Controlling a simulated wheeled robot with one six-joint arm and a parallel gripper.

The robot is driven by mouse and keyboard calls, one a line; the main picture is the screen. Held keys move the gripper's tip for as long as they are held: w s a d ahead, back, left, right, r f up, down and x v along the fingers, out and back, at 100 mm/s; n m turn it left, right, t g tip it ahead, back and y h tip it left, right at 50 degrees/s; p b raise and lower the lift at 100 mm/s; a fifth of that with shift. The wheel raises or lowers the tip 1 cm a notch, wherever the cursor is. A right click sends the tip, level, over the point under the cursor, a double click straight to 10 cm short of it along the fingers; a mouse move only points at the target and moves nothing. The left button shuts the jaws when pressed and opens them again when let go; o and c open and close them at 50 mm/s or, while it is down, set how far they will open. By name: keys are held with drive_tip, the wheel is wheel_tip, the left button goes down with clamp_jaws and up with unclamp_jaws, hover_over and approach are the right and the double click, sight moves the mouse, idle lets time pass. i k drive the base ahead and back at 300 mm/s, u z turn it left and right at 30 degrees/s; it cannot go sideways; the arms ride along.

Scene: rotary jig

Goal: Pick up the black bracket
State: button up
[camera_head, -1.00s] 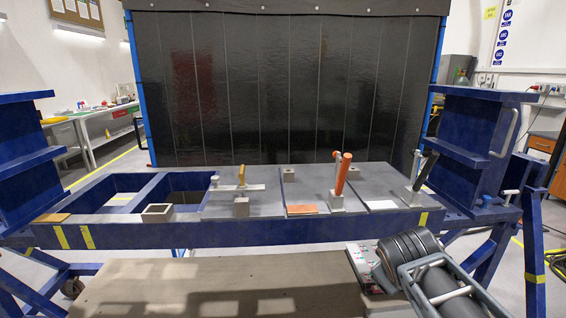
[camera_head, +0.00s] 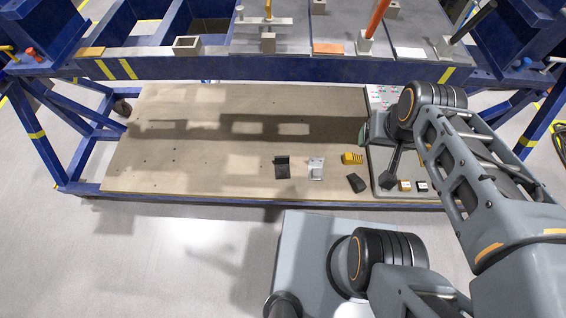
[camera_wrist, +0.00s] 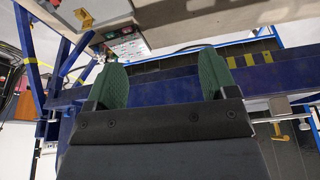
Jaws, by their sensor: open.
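The black bracket (camera_head: 282,167) is a small dark L-shaped part standing on the wooden board (camera_head: 190,165) near its front edge in the head view. A silver bracket (camera_head: 316,168) stands just right of it. My gripper (camera_wrist: 162,78) is open and empty in the wrist view, with its two green finger pads well apart. In the head view my arm's end is above the right part of the board, right of and apart from the black bracket. The bracket is not clearly seen in the wrist view.
A yellow part (camera_head: 352,158) and another dark block (camera_head: 356,183) lie right of the silver bracket. A grey panel (camera_head: 384,198) with small parts is at the board's right end. The blue jig frame (camera_head: 250,68) runs across behind. The board's left half is clear.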

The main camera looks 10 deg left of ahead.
sight(282, 163)
drive_tip(key=u, duration=0.1)
drive_tip(key=k, duration=0.4)
drive_tip(key=u, duration=1.7)
drive_tip(key=i, duration=0.9)
drive_tip(key=u, duration=0.25)
